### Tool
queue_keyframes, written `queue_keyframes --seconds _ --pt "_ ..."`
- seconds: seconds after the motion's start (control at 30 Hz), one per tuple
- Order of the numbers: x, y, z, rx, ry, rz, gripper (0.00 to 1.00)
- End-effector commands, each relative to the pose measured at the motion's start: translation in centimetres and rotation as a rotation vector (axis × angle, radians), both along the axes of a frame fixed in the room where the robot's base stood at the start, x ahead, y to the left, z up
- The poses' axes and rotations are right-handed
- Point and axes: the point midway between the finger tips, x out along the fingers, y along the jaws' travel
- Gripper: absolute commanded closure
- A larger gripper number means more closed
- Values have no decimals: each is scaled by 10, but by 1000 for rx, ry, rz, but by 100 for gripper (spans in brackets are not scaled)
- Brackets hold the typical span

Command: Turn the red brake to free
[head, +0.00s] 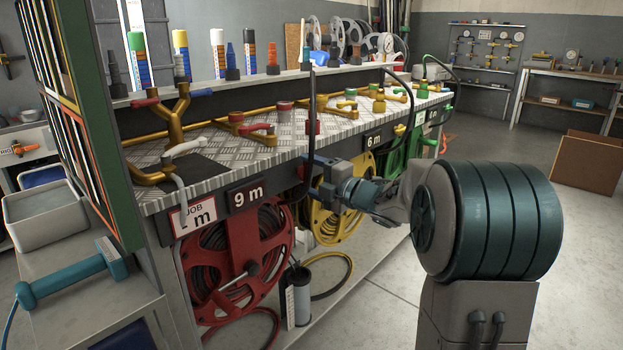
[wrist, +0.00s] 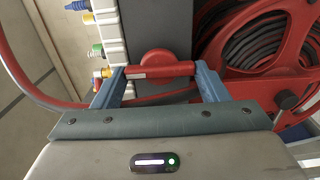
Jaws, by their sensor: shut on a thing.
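The red brake (wrist: 158,69) shows in the wrist view as a short bar with a round hub, beside a dark grey post. My gripper (wrist: 162,76) has its two blue fingers at the two ends of the bar, shut on it. In the head view my gripper (head: 316,188) is at the front of the bench, right of the red hose reel (head: 187,252), and the brake is mostly hidden there. The red reel also fills the upper right of the wrist view (wrist: 288,62).
The workbench (head: 150,208) has a 9 m plate (head: 248,197) above the red reel. A yellow reel (head: 340,222) is just behind my gripper. A grey canister (head: 299,297) stands below on the shelf. The floor at right is mostly clear.

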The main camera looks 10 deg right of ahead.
Motion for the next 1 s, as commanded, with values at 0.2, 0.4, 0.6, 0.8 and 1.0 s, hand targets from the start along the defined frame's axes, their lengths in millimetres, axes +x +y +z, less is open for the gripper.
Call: queue_keyframes --seconds 0.2,0.4,0.6,0.8,1.0 --pt "0 -1 -1 -4 0 -1 24" --pt "0 0 0 -1 0 0 11" --pt "-3 -2 0 -1 0 -1 11" --pt "-26 -20 3 -1 -1 -4 11" --pt "-64 -48 2 -1 0 -5 11"
